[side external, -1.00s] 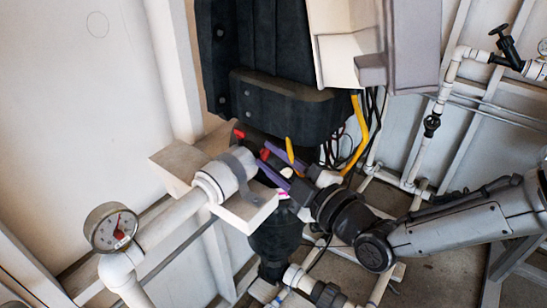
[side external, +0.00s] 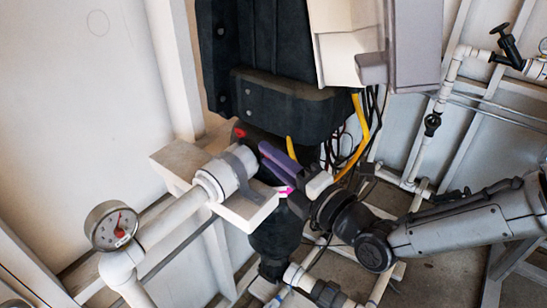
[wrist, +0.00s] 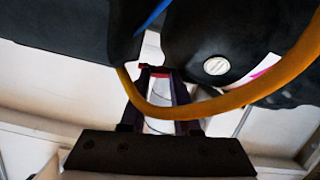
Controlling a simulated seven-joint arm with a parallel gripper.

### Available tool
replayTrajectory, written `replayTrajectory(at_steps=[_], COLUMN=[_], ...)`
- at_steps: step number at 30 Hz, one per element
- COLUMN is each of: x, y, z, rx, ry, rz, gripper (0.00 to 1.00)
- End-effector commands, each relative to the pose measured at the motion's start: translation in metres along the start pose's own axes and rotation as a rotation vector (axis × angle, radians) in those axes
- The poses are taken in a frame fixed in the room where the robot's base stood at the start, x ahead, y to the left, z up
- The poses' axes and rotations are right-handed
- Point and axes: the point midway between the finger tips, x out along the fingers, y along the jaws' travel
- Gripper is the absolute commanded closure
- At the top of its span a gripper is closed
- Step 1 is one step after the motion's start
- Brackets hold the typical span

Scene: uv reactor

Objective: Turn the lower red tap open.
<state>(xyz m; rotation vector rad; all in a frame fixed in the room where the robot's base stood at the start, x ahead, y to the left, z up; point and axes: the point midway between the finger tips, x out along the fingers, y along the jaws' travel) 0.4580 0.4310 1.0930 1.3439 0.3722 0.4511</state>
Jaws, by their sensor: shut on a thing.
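My gripper (side external: 264,148) reaches in from the right below the black housing, its purple fingers lying close together. In the wrist view the two fingertips (wrist: 158,77) are at the far end, with a small red tap handle (wrist: 160,72) between them. The gripper is shut on this red tap. In the side view the held tap is hidden by the fingers, so its exact angle cannot be told. Another red piece (side external: 239,132) shows just left of the fingertips, beside the white pipe.
A black housing (side external: 285,105) hangs close above my fingers. A white pipe with a grey clamp (side external: 240,160) and a pale bracket (side external: 245,210) lie to the left. A yellow hose (side external: 362,140) hangs to the right and crosses the wrist view (wrist: 205,108). A gauge (side external: 111,226) stands at far left.

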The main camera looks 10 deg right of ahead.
Motion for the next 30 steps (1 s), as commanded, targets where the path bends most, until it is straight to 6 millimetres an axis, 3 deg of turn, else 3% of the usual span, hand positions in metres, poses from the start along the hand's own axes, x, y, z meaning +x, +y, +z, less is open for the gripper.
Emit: replayTrajectory(at_steps=[21, 22, 26, 30], x=[-0.0002, -0.0002, -0.0002, -0.0001], y=[-0.0008, -0.0008, -0.0007, -0.0006], z=[-0.0001, -0.0001, -0.0001, -0.0001], rx=[-0.072, -0.072, -0.071, -0.070], ry=[0.001, 0.001, 0.001, 0.000], rz=[-0.001, -0.001, -0.001, -0.001], gripper=[1.00, 0.65, 0.41, 0.40])
